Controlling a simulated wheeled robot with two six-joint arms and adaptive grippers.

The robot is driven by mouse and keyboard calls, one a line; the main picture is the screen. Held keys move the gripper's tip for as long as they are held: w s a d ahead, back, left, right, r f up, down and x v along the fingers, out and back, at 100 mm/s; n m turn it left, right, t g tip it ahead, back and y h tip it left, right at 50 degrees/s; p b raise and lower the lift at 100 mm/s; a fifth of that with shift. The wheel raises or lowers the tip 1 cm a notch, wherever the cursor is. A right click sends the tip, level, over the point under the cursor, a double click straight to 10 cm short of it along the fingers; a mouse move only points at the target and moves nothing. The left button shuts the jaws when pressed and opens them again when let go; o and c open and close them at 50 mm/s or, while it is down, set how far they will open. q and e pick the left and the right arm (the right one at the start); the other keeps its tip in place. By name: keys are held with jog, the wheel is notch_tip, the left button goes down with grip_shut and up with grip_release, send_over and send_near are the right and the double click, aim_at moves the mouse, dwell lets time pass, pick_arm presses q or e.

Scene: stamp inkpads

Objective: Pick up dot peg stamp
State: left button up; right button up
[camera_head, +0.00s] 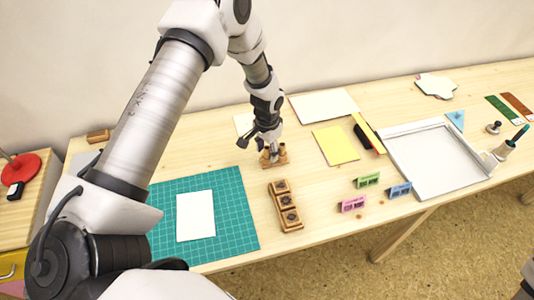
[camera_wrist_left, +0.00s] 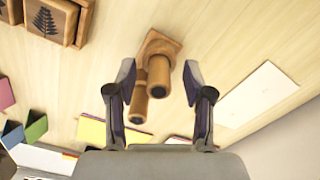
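Wooden peg stamps stand in a small wooden holder (camera_head: 281,160) near the table's middle. In the left wrist view I see the holder (camera_wrist_left: 163,44) with two dark-tipped wooden pegs, one nearer the centre (camera_wrist_left: 158,78) and one lower left (camera_wrist_left: 138,106). I cannot tell which is the dot peg stamp; their stamp faces are hidden. My left gripper (camera_head: 265,146) is just above the holder, pointing down. In the wrist view its fingers (camera_wrist_left: 158,80) are open, one on each side of the central peg, with gaps. My right gripper is not in view.
A wooden tray (camera_head: 292,226) with several patterned block stamps lies in front of the holder. A green cutting mat (camera_head: 240,230) with white paper (camera_head: 196,216) is to the left. Yellow paper (camera_head: 334,146), small coloured blocks and a white tray (camera_head: 392,158) are to the right.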

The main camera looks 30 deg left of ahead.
aim_at(266, 150)
pick_arm(q)
jog(key=shift+s+r, duration=0.1)
jog(key=c, duration=0.9)
jog(key=shift+o, duration=0.2)
jog(key=shift+r, duration=0.1)
jog(key=shift+r, duration=0.25)
jog(key=r, duration=0.1)
jog(key=r+b, duration=0.1)
jog(key=shift+s+d+r, duration=0.1)
jog(key=shift+s+r, duration=0.25)
jog(key=s+d+r+b, duration=0.1)
jog(key=s+d+b, duration=0.2)
jog(key=s, duration=1.2)
jog(key=b, duration=0.3)
jog(key=shift+r+b, duration=0.3)
jog(key=shift+b, duration=0.1)
jog(key=shift+d, duration=0.1)
grip_shut()
